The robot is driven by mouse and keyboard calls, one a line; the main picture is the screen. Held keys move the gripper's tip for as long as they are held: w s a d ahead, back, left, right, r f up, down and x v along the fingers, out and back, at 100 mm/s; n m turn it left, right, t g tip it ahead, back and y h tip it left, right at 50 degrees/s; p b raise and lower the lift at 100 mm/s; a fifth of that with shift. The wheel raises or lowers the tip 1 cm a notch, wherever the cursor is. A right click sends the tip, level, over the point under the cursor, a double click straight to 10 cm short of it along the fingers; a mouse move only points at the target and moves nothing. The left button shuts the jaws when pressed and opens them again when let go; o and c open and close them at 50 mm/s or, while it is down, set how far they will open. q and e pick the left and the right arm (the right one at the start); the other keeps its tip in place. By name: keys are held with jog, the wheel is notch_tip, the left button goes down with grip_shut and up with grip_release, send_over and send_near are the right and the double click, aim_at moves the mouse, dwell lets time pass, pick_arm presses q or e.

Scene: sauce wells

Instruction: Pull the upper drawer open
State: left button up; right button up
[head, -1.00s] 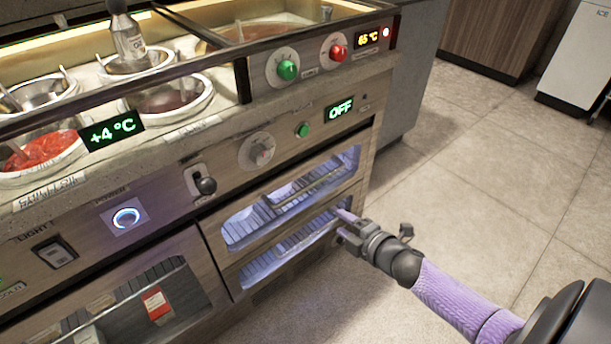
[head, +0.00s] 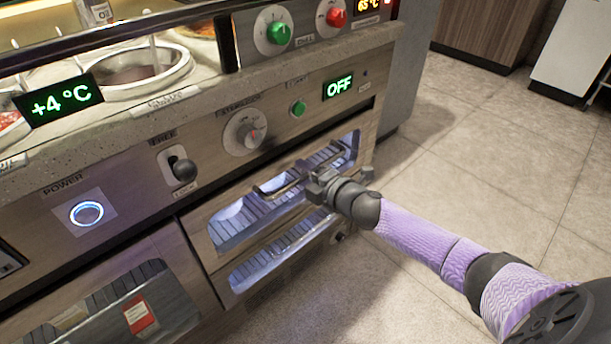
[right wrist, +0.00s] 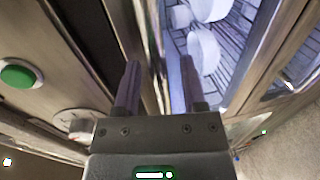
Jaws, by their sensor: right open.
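The upper drawer (head: 228,212) has a wooden front with a long lit window and looks shut in the head view. Its metal bar handle (head: 268,188) runs along the front of the window. My right gripper (head: 311,180) is at the right part of this handle and hides some of it. In the right wrist view the right gripper (right wrist: 158,78) is open, its two fingers apart. A bright metal strip runs between the fingers; I cannot tell whether they touch it. The lower drawer (head: 240,283) sits just below. My left gripper is not in view.
Above the drawers are a dial (head: 246,133), a green button (head: 298,108) and an OFF display (head: 338,86). A black-knobbed lever (head: 183,170) is to the left. The floor (head: 480,150) to the right is clear.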

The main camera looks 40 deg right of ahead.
grip_shut()
dwell(1.3)
